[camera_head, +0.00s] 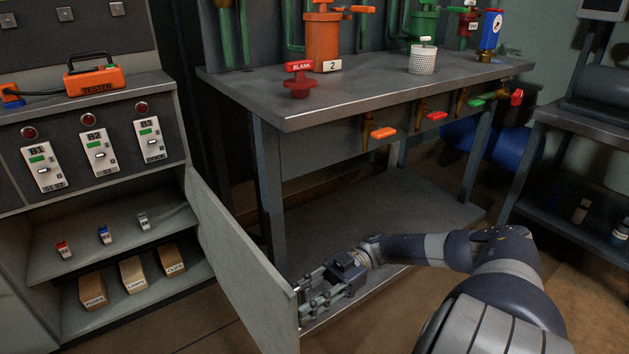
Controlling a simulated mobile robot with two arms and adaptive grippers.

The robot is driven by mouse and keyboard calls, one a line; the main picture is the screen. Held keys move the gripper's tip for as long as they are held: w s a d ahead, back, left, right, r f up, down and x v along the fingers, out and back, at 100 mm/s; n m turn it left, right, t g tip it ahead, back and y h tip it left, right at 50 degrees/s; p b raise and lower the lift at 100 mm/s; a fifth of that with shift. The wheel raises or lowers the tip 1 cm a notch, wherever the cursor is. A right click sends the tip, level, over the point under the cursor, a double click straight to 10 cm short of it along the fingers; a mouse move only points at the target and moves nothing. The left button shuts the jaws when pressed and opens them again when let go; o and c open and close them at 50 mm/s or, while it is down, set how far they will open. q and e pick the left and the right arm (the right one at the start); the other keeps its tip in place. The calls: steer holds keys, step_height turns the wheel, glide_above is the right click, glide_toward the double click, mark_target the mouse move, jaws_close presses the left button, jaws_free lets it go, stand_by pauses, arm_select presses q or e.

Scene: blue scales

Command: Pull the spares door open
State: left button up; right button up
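The spares door (235,265) is a grey panel on the right side of the cabinet at left. It stands swung wide open, sticking out toward me. The shelves behind it are exposed. My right gripper (312,298) is at the door's free edge, on its right-hand face, with the fingers pointing toward the panel. The fingertips are partly hidden by the door edge, and no handle can be made out. I cannot tell whether the fingers are closed on anything. My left gripper is not in view.
The open cabinet holds small red, blue and white parts on the upper shelf (110,245) and labelled boxes (133,273) below. A grey workbench (370,97) with a lower shelf stands close behind the door and my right arm. Floor shows at the bottom.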

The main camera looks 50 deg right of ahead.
steer(key=s+d, duration=0.2)
steer(key=d, duration=0.9)
steer(key=shift+d, duration=0.2)
steer(key=shift+s, duration=0.15)
